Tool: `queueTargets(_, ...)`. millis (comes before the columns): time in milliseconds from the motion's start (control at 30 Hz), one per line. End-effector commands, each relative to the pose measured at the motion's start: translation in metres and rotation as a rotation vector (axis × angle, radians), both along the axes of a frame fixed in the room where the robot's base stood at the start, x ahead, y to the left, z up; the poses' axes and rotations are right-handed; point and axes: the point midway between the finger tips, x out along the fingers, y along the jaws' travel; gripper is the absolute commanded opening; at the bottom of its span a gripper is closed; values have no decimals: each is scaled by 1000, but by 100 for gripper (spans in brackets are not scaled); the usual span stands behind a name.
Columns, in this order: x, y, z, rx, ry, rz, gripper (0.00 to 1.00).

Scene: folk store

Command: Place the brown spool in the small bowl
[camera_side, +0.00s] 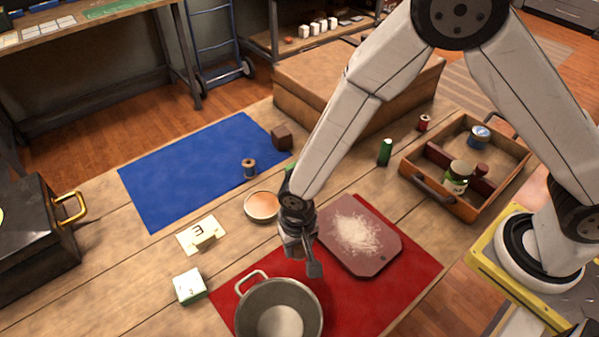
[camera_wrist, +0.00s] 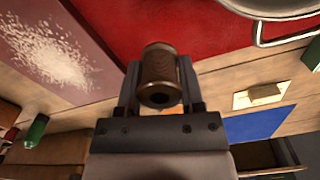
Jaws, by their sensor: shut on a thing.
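A brown spool (camera_wrist: 158,68) is clamped between the two fingers of my gripper (camera_wrist: 157,85) in the wrist view. In the side view my gripper (camera_side: 313,266) points down above the area between the red mat and the bowl; the held spool is not clear there. The small bowl (camera_side: 262,206), shallow with an orange-brown inside, stands on the table just left of my gripper and seems empty. Another small brownish spool (camera_side: 249,169) stands upright on the blue mat (camera_side: 190,180).
A metal pot (camera_side: 258,318) and a cutting board with white shreds (camera_side: 388,252) are on the red mat (camera_side: 400,290).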

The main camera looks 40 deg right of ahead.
Motion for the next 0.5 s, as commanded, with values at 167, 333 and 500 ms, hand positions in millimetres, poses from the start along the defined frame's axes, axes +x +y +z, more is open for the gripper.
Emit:
queueTargets(167,-16,-8,23,1,-2,0,0)
queueTargets(333,-31,-16,44,2,-3,0,0)
queueTargets(500,-57,-30,57,0,0,2,0)
